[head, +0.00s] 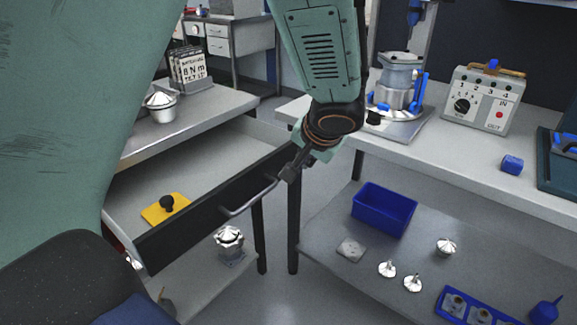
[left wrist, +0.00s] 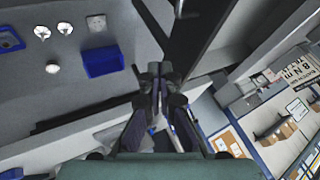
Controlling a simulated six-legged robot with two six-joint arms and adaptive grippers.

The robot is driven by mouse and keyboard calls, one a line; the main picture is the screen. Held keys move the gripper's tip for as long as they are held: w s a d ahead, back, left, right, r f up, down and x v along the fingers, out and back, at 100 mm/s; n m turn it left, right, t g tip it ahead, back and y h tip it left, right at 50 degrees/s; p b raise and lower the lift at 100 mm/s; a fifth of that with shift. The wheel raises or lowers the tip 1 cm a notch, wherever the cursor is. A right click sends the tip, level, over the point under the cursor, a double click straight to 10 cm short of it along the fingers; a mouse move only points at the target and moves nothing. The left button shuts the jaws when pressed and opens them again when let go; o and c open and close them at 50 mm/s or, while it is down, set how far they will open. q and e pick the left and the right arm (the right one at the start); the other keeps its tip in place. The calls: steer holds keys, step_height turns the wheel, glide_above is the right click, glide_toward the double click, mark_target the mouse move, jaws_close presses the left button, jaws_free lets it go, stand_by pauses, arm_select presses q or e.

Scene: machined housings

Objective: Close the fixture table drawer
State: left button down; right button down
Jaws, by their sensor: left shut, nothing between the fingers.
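The fixture table drawer (head: 190,226) stands open, with its dark front panel pulled out from under the grey worktop. A grey bar handle (head: 250,200) runs along the panel. Inside the drawer lies a yellow plate with a black knob (head: 154,214). My left gripper (head: 288,174) is shut and empty at the right end of the drawer front, close to the handle's right end. I cannot tell whether it touches the panel. In the left wrist view the closed fingertips (left wrist: 157,72) are beside a dark panel. My right gripper is not in view.
On the right, a bench carries a control box (head: 483,98) and a machined housing (head: 396,82). Its lower shelf holds a blue bin (head: 384,209) and small metal parts. A metal pot-shaped part (head: 229,243) stands below the drawer. A bench leg (head: 293,225) stands near my gripper.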

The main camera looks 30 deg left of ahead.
arm_select(q)
steer(key=w+a+f+b, duration=0.3)
steer(key=w+a+f, duration=0.1)
steer(key=a+f, duration=0.3)
steer(key=shift+w+a+f, duration=0.3)
steer(key=shift+a+f, duration=0.1)
steer(key=shift+a, duration=0.15)
steer(key=a+b, duration=0.1)
steer(key=a, duration=0.5)
steer(key=a+b, duration=0.1)
steer(key=a, duration=0.2)
steer(key=shift+w+f+b, duration=0.1)
steer(key=shift+w+b, duration=0.15)
steer(key=shift+b, duration=0.05)
steer(key=p, duration=0.3)
glide_above(226, 155)
steer(key=shift+r, duration=0.2)
steer(key=shift+s, duration=0.1)
